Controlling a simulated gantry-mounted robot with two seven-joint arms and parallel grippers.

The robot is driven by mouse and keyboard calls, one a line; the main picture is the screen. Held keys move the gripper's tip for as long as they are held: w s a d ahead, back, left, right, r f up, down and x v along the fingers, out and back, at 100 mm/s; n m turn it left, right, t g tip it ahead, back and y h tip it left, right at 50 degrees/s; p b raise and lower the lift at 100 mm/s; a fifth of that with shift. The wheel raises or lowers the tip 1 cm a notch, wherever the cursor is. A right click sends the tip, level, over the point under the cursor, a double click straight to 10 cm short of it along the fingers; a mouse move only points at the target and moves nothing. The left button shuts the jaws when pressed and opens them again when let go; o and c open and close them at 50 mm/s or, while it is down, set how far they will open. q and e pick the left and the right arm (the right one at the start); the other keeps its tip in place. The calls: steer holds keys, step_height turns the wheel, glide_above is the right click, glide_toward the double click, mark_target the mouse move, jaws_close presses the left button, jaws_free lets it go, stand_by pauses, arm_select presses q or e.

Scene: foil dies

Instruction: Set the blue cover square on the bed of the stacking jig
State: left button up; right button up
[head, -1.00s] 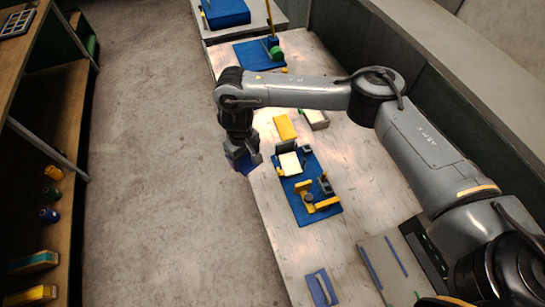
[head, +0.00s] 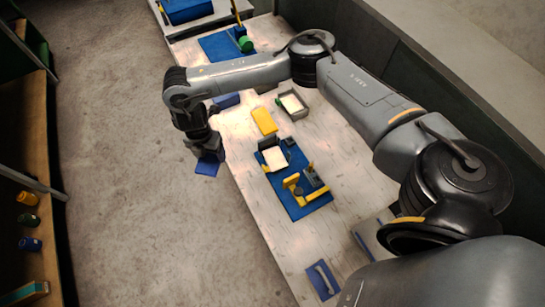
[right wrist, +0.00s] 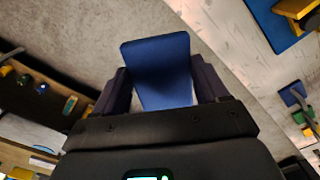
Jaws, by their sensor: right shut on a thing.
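My right gripper (head: 205,150) is shut on the blue cover (head: 206,166), a flat blue piece. It holds it in the air left of the table's edge, with floor behind it in the picture. In the right wrist view the cover (right wrist: 157,70) sits between the two dark fingers, its broad face towards the camera. The stacking jig (head: 302,208) has a blue base with yellow brackets and grey blocks on the table, to the right of the gripper and apart from it. A white flat piece (head: 274,158) lies at the jig's far end. My left gripper is not in view.
A yellow block (head: 264,121) and a grey tray (head: 293,106) with a white piece lie beyond the jig. A blue handled plate (head: 322,280) lies nearer. Shelves (head: 45,215) stand at far left. Bare floor (head: 120,130) lies between shelves and table.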

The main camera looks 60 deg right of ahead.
steer(key=s+d+f+n, duration=0.3)
steer(key=s+d+n, duration=0.2)
steer(key=d, duration=0.2)
steer(key=n, duration=0.3)
glide_above(274, 156)
step_height(274, 156, down, 6)
steer(key=shift+f+p, duration=0.1)
steer(key=shift+p, duration=0.25)
steer(key=shift+f, duration=2.3)
steer(key=shift+f, duration=0.1)
steer(key=shift+f, duration=0.15)
steer(key=o, duration=1.1)
steer(key=shift+o, duration=0.2)
